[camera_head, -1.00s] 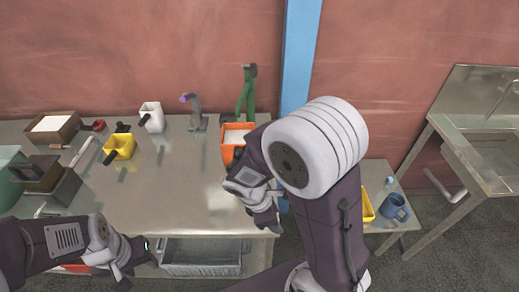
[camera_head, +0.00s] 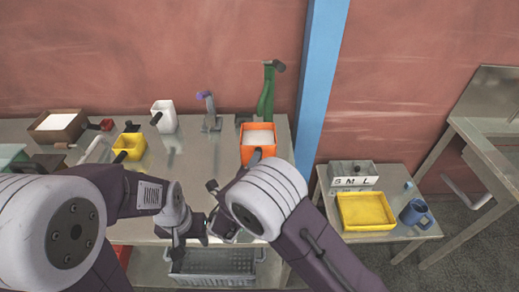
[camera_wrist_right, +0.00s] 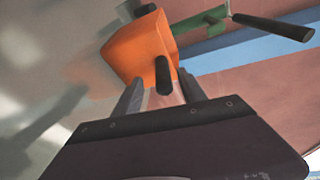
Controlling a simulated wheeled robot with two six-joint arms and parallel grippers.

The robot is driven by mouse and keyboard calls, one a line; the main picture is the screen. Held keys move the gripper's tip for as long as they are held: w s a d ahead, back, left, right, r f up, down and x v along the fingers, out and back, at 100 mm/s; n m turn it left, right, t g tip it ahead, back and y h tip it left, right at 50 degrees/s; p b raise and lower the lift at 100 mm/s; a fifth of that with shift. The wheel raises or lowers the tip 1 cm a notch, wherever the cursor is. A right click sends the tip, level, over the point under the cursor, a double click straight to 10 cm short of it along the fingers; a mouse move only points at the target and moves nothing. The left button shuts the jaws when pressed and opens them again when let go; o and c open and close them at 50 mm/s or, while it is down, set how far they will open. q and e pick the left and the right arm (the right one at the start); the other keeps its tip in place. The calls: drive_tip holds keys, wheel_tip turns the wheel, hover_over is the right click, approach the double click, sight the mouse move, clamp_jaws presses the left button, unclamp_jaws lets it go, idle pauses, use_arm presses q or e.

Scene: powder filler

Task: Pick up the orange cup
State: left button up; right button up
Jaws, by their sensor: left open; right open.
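The orange cup (camera_head: 258,140) is a square-topped container with whitish contents and a dark handle. It stands upright near the right end of the metal table. In the right wrist view the cup (camera_wrist_right: 140,48) is beyond the fingers, its black handle pointing towards the gap between them. My right gripper (camera_wrist_right: 161,94) is open and nothing is clamped in it; whether the handle end is between the fingertips I cannot tell. In the head view my right arm hides most of that gripper. My left gripper (camera_head: 187,243) is open and empty near the table's front edge.
A yellow cup (camera_head: 129,145), a white cup (camera_head: 163,116) and a brown box (camera_head: 58,127) stand to the left. A grey-purple stand (camera_head: 210,115) and a green stand (camera_head: 267,95) are behind. A side table holds a yellow tray (camera_head: 366,211) and blue mug (camera_head: 415,212).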

sight(261, 150)
drive_tip(key=x, duration=0.2)
drive_tip(key=p+x, duration=0.1)
drive_tip(key=x, duration=0.1)
drive_tip(key=shift+w+d+r, duration=0.2)
drive_tip(key=shift+w+d, duration=0.05)
drive_tip(key=shift+d, duration=0.05)
drive_tip(key=shift+w+f, duration=0.1)
drive_tip(key=shift+w, duration=0.2)
drive_tip(key=shift+s, duration=0.1)
drive_tip(key=c, duration=0.5)
clamp_jaws()
